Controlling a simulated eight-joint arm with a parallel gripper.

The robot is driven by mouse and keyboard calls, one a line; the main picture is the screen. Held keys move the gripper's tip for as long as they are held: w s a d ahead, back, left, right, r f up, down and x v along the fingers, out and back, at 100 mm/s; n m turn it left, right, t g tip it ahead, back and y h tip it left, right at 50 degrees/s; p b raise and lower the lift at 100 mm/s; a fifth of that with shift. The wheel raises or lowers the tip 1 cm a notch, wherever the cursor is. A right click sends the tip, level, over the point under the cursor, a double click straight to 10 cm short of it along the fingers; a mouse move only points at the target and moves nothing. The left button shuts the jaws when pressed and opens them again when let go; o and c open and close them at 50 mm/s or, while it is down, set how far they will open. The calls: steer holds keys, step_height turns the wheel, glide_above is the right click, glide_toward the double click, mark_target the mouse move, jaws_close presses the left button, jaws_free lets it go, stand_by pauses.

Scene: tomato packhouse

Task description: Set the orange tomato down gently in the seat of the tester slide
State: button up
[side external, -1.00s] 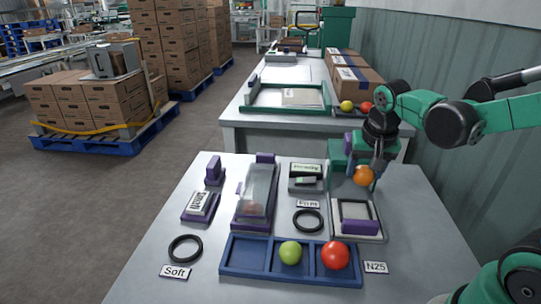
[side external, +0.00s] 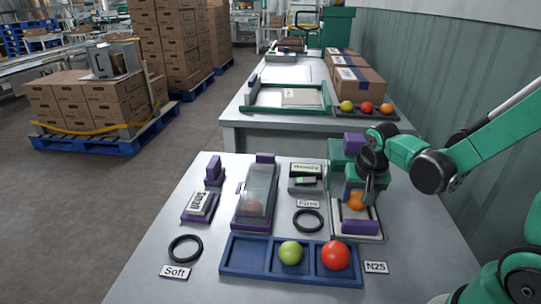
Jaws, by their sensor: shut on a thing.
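The orange tomato (side external: 356,201) is held in my gripper (side external: 358,196), low over the framed pad with a purple block (side external: 360,227) in front of it. This looks like the seat of the tester slide (side external: 338,222). The fingers hide part of the tomato. I cannot tell whether its underside touches the seat.
A blue tray (side external: 240,270) at the front holds a green tomato (side external: 291,252) and a red tomato (side external: 335,255). Black rings (side external: 308,220), a purple-based clear-covered device (side external: 256,195) and label cards (side external: 376,267) lie around.

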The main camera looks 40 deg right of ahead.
stand_by(0.4)
steer(key=o, duration=0.9)
steer(key=shift+c, duration=1.4)
steer(key=shift+r, duration=3)
steer(key=s+a+r+n+t+y, duration=0.1)
steer(key=a+r+n+t+y, duration=0.1)
steer(key=a+n, duration=0.7)
steer(key=a+r+t, duration=0.1)
steer(key=t, duration=0.1)
steer(key=shift+s+r+t, duration=0.15)
steer(key=shift+r+t, duration=0.05)
steer(key=shift+t, duration=0.2)
